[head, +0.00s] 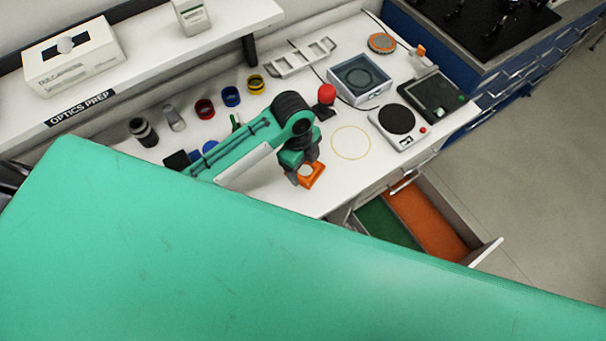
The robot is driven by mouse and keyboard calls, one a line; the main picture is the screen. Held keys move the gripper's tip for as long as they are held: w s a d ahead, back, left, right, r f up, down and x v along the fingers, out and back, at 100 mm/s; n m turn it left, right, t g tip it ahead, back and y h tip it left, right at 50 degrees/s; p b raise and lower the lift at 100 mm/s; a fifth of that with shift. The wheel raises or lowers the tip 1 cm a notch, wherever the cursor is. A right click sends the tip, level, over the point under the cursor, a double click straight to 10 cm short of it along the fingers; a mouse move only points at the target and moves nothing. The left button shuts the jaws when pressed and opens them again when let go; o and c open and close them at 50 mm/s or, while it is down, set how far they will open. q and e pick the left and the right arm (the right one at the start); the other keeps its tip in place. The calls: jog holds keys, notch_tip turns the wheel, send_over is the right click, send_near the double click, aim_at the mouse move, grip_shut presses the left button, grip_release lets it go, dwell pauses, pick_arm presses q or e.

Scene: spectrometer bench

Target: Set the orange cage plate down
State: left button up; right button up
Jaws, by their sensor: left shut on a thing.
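The orange cage plate (313,176) is a small orange frame at the end of my left arm. My left gripper (303,170) is shut on it, near the front edge of the white bench (270,192). I cannot tell whether the plate touches the bench top or hangs just above it. A thin yellow circle (351,127) is marked on the bench to the right of and behind the plate, and nothing lies in it. My right gripper is not in view.
A red-topped post (326,95) stands close behind my left gripper. A hotplate-like device (398,121) and a clear-lidded box (359,80) stand right. Below the bench edge, an open drawer (486,251) has green and orange compartments. Several coloured rings stand at the back left.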

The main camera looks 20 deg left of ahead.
aim_at(304, 180)
pick_arm(q)
notch_tip(304, 180, down, 5)
jog(key=shift+f+p, duration=0.1)
jog(key=shift+p, duration=0.4)
notch_tip(304, 180, down, 3)
jog(key=shift+p, duration=0.5)
jog(key=shift+f, duration=0.4)
jog(key=shift+f, duration=0.1)
jog(key=o, duration=1)
